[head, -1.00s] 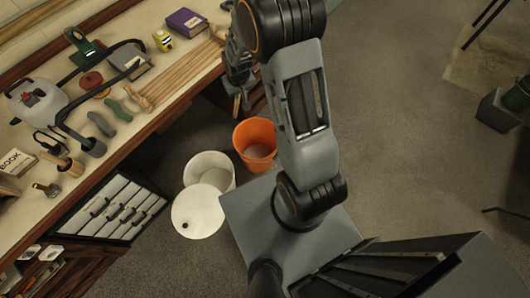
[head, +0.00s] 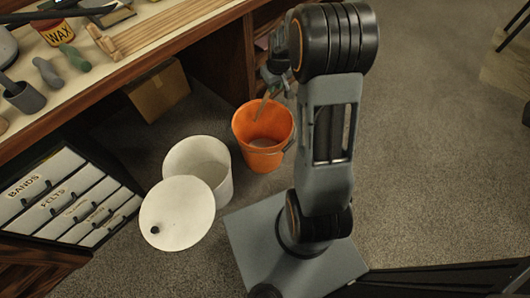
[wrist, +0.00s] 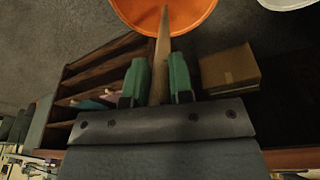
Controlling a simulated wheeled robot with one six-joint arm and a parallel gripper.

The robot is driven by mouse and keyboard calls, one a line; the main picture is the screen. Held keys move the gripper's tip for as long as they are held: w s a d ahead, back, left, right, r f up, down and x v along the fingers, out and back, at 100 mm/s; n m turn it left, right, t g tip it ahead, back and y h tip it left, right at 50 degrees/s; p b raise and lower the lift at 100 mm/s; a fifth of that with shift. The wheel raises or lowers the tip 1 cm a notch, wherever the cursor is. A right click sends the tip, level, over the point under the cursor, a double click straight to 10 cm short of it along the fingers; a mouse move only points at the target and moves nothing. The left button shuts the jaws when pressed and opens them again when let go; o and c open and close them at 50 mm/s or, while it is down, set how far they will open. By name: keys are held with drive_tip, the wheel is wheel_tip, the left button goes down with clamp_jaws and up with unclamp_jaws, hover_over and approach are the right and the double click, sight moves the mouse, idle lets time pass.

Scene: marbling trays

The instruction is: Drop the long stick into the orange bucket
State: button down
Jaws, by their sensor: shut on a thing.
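My gripper (wrist: 159,75) has green fingertips closed on the long stick (wrist: 162,48), a narrow tan wooden piece pointing away from the jaws. In the head view the gripper (head: 273,80) is above the orange bucket (head: 262,160), partly hidden by my arm. The stick (head: 263,104) hangs down, tilted, with its lower end at the bucket's mouth. I cannot tell how far inside it reaches. In the wrist view the stick's tip overlaps the orange bucket (wrist: 198,22), which is cut off at the top edge.
A white bucket (head: 222,178) stands left of the orange one, with a round white lid (head: 178,213) leaning at its front. A workbench with wooden strips (head: 170,27) is at upper left. A cardboard box (head: 158,92) sits beneath it. Floor at right is open.

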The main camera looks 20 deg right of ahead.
wheel_tip(320, 180, down, 10)
drive_tip(key=d+b, duration=0.1)
drive_tip(key=b, duration=0.7)
drive_tip(key=shift+d+f+b, duration=0.2)
drive_tip(key=shift+d+b, duration=0.1)
drive_tip(key=shift+d, duration=0.05)
drive_tip(key=c, duration=0.9)
unclamp_jaws()
drive_tip(key=s+r+p, duration=0.1)
drive_tip(key=r, duration=0.3)
drive_tip(key=s+r+p, duration=0.1)
drive_tip(key=r+p, duration=0.1)
drive_tip(key=r, duration=0.3)
drive_tip(key=r+p, duration=0.2)
drive_tip(key=r, duration=0.2)
drive_tip(key=shift+s+r, duration=0.35)
drive_tip(key=shift+s, duration=0.05)
